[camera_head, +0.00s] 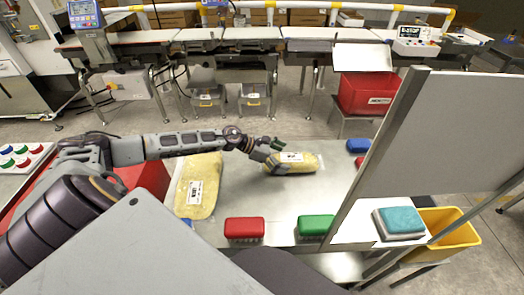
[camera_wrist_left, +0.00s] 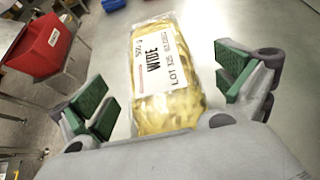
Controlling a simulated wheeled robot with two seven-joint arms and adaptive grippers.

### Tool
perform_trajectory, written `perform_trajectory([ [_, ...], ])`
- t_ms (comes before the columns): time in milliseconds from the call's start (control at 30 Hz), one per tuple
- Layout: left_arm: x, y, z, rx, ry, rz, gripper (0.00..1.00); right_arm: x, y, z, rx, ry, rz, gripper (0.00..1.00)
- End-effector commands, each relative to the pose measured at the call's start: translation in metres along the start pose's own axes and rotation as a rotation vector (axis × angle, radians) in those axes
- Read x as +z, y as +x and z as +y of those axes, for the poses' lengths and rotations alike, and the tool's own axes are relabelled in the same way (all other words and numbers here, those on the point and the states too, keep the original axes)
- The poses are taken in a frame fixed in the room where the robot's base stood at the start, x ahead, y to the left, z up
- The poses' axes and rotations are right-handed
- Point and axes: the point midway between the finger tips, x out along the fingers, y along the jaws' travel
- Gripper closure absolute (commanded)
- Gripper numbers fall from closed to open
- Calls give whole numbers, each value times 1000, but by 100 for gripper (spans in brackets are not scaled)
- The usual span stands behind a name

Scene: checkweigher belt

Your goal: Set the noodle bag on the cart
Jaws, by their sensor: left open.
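A clear bag of yellow noodles (camera_head: 298,164) with a white label lies on a grey metal top (camera_head: 258,200), right at my left gripper (camera_head: 275,152). In the left wrist view the same bag (camera_wrist_left: 168,75) lies between the two green-padded fingers, its label reading "WIDE". The fingers are open, with gaps on both sides of the bag; its near end is hidden by the gripper body. A second, larger yellow bag (camera_head: 199,187) lies to the left on the metal top, partly under my left arm. Which surface is the cart I cannot tell. My right gripper is out of view.
Red (camera_head: 244,228) and green (camera_head: 315,226) brushes lie along the near edge. A grey upright panel (camera_head: 440,130) stands at the right. A red bin (camera_head: 370,93) stands beyond, before the conveyor (camera_head: 255,34). A yellow bin (camera_head: 452,233) is at right. The metal top's middle is clear.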

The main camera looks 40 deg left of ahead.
Motion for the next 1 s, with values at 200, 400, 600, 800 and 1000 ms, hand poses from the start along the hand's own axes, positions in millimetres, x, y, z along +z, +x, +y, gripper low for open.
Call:
perform_trajectory([
  [200, -2, -19, 0, 0, 0, 3, 1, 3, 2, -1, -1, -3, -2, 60],
  [400, -1, -34, 0, 0, 1, 3, 1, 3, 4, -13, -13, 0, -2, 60],
  [600, -1, -47, -1, -1, 0, 3, 1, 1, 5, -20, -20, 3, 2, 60],
  [800, -2, -59, 0, 0, -2, 2, 1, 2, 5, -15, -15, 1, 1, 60],
  [1000, 0, -69, -1, -1, 0, 2, 1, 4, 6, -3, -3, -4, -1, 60],
])
